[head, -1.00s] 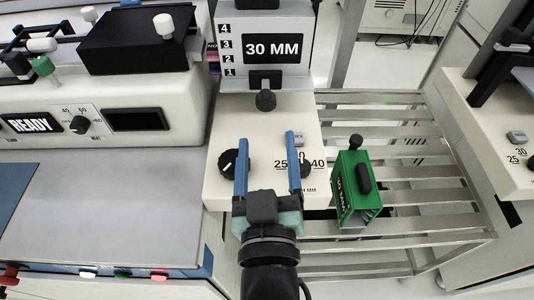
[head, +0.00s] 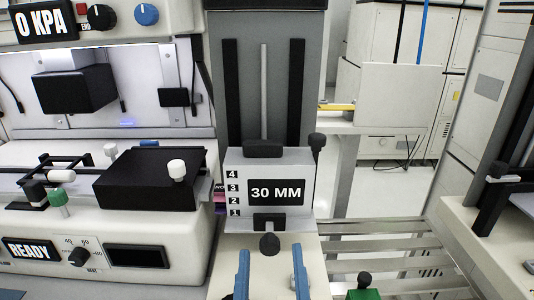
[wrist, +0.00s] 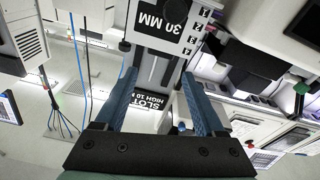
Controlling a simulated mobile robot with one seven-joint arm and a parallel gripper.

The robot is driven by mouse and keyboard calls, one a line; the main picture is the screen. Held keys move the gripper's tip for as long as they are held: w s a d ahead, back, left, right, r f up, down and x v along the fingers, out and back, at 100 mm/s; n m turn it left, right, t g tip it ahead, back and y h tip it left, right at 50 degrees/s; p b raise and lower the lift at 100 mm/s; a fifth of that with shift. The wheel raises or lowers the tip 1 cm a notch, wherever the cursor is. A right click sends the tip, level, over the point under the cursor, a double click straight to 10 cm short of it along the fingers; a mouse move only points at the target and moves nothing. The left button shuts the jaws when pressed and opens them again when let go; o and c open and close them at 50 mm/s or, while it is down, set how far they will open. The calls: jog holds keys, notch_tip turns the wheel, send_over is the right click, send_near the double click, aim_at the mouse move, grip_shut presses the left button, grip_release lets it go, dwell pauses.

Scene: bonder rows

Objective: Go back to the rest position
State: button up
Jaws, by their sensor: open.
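My gripper (head: 272,270) shows at the bottom centre of the head view, in front of the light-coloured machine marked 30 MM (head: 277,192). Its two blue fingers are apart with nothing between them. In the wrist view the fingers (wrist: 163,100) are also spread and empty, and the 30 MM label (wrist: 160,20) is upside down beyond them. The rest of my arm is below the head view's edge.
A green box with a black knob (head: 364,292) stands at the bottom right, on or by the slatted metal rack (head: 400,250). A machine reading READY (head: 28,250) stands at the left. Open floor (head: 385,192) shows behind the rack.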

jog(key=s+r+m+t+p, duration=0.15)
jog(key=r+t+p, duration=0.4)
jog(key=r, duration=1.75)
jog(key=s+r+m+t+p, duration=0.15)
jog(key=r+p, duration=0.75)
jog(key=r, duration=1.4)
notch_tip(320, 180, down, 47)
jog(key=s+b, duration=0.2)
jog(key=b, duration=4.5)
jog(key=shift+f+n+t+b, duration=0.15)
jog(key=shift+n+t+b, duration=0.15)
jog(key=shift+t, duration=0.1)
jog(key=shift+d, duration=0.1)
